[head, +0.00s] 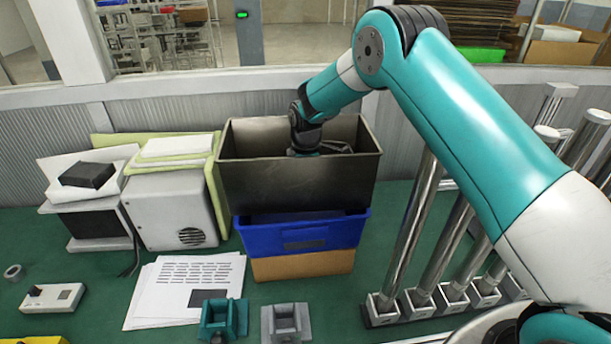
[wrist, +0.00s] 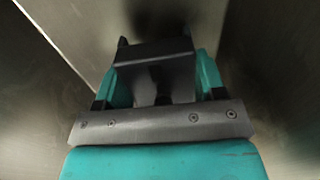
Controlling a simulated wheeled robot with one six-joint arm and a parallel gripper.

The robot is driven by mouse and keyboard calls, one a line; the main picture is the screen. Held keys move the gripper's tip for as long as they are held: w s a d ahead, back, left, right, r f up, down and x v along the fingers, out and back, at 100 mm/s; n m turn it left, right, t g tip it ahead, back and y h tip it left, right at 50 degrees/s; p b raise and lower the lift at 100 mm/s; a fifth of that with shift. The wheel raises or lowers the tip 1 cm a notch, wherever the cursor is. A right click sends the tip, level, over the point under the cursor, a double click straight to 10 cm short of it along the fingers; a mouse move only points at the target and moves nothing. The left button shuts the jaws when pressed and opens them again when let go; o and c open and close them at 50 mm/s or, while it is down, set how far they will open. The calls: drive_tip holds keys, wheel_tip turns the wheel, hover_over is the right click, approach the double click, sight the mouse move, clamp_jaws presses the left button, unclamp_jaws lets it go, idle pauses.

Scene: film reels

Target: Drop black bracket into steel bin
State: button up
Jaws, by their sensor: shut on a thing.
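The steel bin (head: 300,184) stands open at the back of the green table, on top of a blue bin. My arm reaches down into it, and my gripper is hidden behind its front wall in the head view. In the wrist view my gripper (wrist: 155,88) is shut on the black bracket (wrist: 153,68), which sits between the teal fingers. Steel walls surround the bracket in that view. I cannot tell whether the bracket touches the bin's floor. A dark shape shows inside the bin in the head view, too unclear to name.
The blue bin (head: 300,235) rests on a brown box (head: 303,266). Metal posts (head: 412,230) stand to the right. A grey cabinet (head: 172,210) and printed papers (head: 185,285) are to the left. A teal fixture (head: 224,320) and a grey fixture (head: 286,322) stand in front.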

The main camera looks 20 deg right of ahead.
sight(298, 162)
drive_tip(key=shift+f, duration=0.1)
drive_tip(key=shift+f+b, duration=0.5)
drive_tip(key=shift+f, duration=0.05)
drive_tip(key=o, duration=1.1)
drive_tip(key=shift+r, duration=0.1)
drive_tip(key=shift+r+p, duration=0.3)
drive_tip(key=shift+p, duration=0.05)
wheel_tip(298, 162, up, 13)
drive_tip(key=b, duration=0.4)
drive_tip(key=shift+f, duration=0.2)
